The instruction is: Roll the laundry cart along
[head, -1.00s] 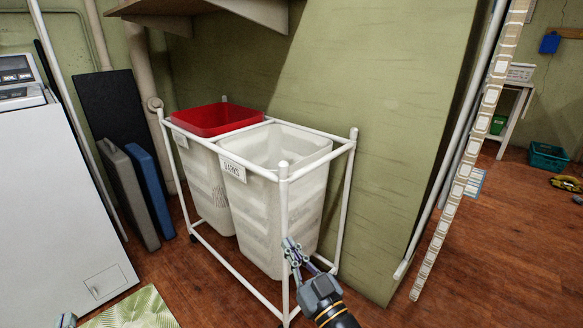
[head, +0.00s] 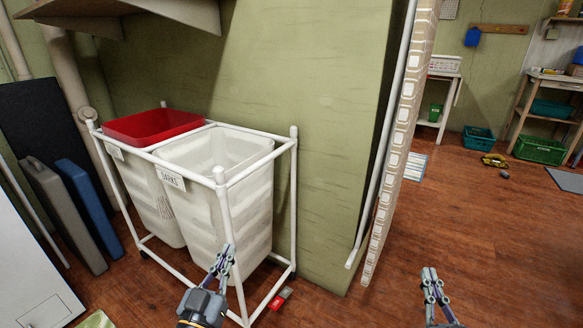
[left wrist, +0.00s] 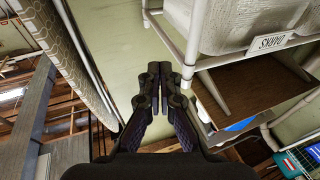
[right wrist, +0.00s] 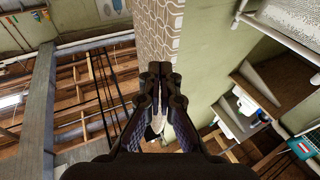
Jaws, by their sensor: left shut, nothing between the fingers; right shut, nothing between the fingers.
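The laundry cart (head: 258,161) is a white pipe frame on the left of the head view, beside a green wall panel. It carries a white bin (head: 255,212) labelled DARKS and another bin with a red top (head: 150,126). My left gripper (head: 226,250) is shut and empty, in front of the cart's near corner post, which it partly hides; I cannot tell whether it touches. In the left wrist view the cart's frame (left wrist: 194,45) lies just right of the fingertips. My right gripper (head: 430,275) is shut and empty over open floor, well right of the cart.
A white appliance (head: 35,270) and upright grey and blue panels (head: 88,205) stand left of the cart. Small red and grey objects (head: 280,298) lie by its near corner. Open wood floor (head: 480,220) spreads right, with bins (head: 540,150) beyond.

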